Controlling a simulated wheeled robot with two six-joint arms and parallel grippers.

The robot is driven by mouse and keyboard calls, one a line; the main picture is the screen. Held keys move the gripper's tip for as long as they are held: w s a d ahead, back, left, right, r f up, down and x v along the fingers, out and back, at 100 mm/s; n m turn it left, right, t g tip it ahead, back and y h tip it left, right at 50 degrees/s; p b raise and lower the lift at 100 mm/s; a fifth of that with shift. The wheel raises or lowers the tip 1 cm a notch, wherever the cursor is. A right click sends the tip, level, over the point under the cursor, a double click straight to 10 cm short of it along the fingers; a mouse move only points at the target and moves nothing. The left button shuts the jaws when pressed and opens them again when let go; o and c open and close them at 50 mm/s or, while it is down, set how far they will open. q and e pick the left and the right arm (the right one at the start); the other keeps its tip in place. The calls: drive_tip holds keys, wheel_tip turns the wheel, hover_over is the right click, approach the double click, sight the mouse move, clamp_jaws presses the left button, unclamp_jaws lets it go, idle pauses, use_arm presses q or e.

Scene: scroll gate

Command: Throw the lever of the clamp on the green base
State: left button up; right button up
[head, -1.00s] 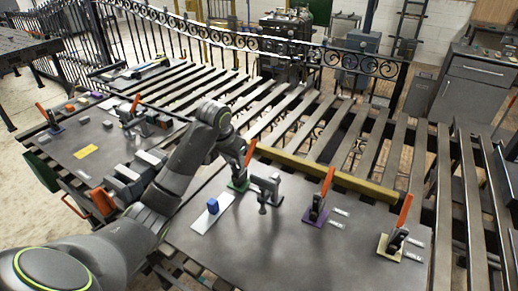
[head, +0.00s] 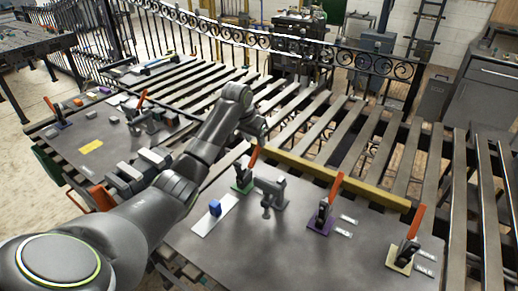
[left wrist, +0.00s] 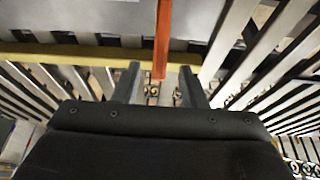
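The clamp on the green base (head: 243,186) stands on the near dark plate, with its orange lever (head: 254,156) pointing up. My left gripper (head: 259,136) is just above and beyond the lever's top in the head view. In the left wrist view the gripper (left wrist: 160,78) is open, and the orange lever (left wrist: 163,38) reaches down from the top edge, its end between the two fingers with gaps on both sides. Whether a finger touches it I cannot tell. My right gripper is not in view.
A purple-base clamp (head: 321,222) and a yellowish-base clamp (head: 402,257) stand to the right, levers up. A grey fixture (head: 269,192) is beside the green base. A blue block (head: 215,208) sits on a white strip. A yellow bar (head: 340,180) runs behind.

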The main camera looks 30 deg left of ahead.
sight(257, 147)
use_arm(q)
drive_tip(key=x, duration=0.7)
drive_tip(key=shift+w+f, duration=0.1)
drive_tip(key=shift+f, duration=0.05)
clamp_jaws()
